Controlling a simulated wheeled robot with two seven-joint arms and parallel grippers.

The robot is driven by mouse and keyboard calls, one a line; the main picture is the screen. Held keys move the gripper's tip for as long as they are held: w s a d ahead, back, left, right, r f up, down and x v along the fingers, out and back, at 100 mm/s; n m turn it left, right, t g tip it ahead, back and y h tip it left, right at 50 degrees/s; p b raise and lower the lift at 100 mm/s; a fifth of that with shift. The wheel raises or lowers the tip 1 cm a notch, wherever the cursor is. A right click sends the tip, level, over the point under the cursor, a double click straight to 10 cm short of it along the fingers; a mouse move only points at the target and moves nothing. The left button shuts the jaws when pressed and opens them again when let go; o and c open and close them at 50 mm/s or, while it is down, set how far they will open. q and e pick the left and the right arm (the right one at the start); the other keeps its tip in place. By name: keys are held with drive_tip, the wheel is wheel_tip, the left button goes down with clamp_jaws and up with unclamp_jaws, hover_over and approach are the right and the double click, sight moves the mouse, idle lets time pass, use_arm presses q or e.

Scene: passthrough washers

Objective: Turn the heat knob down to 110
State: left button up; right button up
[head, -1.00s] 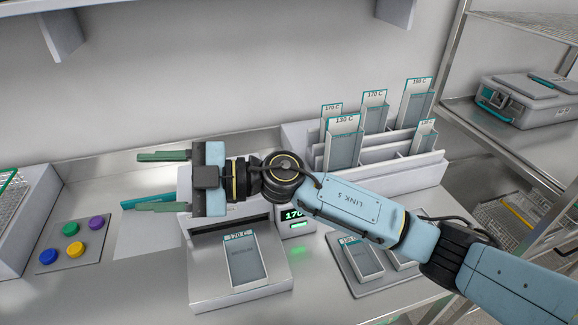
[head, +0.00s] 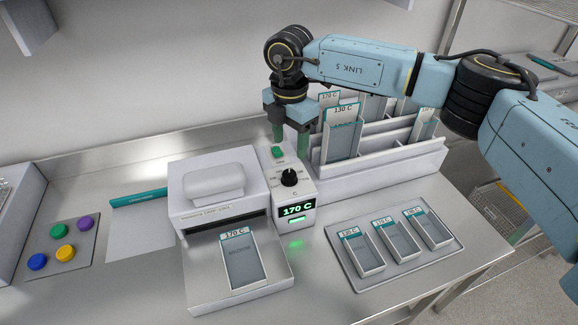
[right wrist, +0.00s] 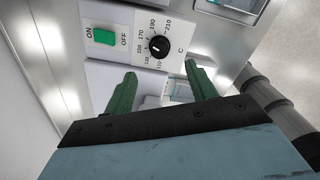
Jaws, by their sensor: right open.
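The black heat knob (head: 289,177) is on the sloped face of a white control box (head: 307,187). The box's display (head: 296,210) reads 170 C in green. In the right wrist view the knob (right wrist: 159,46) has a printed temperature scale around it, up to 210. My right gripper (head: 290,142) points down behind the knob, near the green ON/OFF switch (head: 278,152). Its green fingers are open and empty. In the right wrist view the open fingers (right wrist: 160,76) point toward the knob, apart from it. My left gripper is not in view.
A white laminator-like machine (head: 215,190) stands left of the box, with a 170 C pouch (head: 240,262) on its front. A rack of labelled pouches (head: 385,150) is close behind right. A tray (head: 440,262) with pouches lies front right. Colored buttons (head: 62,240) are far left.

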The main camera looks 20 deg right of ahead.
sight(289, 173)
wheel_tip(289, 173, down, 9)
drive_tip(key=shift+p, duration=0.45)
drive_tip(key=c, duration=1)
